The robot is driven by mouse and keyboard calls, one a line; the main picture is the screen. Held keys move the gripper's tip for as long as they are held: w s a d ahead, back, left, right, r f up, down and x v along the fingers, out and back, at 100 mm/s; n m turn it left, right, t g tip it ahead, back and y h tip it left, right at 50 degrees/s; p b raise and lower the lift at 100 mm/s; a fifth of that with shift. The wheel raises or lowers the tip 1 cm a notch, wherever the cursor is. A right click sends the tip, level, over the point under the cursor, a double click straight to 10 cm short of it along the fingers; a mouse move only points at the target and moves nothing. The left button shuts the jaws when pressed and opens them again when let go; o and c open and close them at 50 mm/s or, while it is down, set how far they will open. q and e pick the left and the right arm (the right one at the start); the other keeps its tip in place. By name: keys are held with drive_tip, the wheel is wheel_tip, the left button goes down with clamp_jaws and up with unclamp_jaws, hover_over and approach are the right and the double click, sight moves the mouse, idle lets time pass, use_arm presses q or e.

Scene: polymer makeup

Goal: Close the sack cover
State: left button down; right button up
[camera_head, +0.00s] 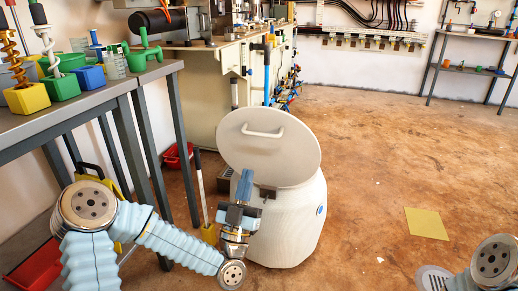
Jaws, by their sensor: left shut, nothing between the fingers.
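The sack is a white, ribbed, barrel-like container (295,228) standing on the floor in the middle of the view. Its round white cover (268,160) is raised and tilted up steeply, with a pale bar handle (263,130) on the face toward me. A small dark fitting (267,192) sits at the cover's lower edge. My left gripper (245,178) points upward in front of the sack's left side and overlaps the cover's lower left in the picture. It is shut and empty; I cannot tell whether it touches the cover. My right gripper is out of view.
A grey workbench (95,98) with tools and bins stands at the left. A machine (200,85) is behind the sack. The floor to the right is clear around a flat yellow sheet (426,223).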

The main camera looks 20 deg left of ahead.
use_arm(q)
drive_tip(key=w+r+p, duration=0.1)
drive_tip(key=w+r, duration=0.3)
drive_tip(key=w, duration=0.4)
drive_tip(key=shift+w+d+r, duration=0.15)
drive_tip(key=shift+d+r, duration=0.05)
drive_tip(key=shift+r, duration=0.15)
drive_tip(key=shift+r, duration=0.1)
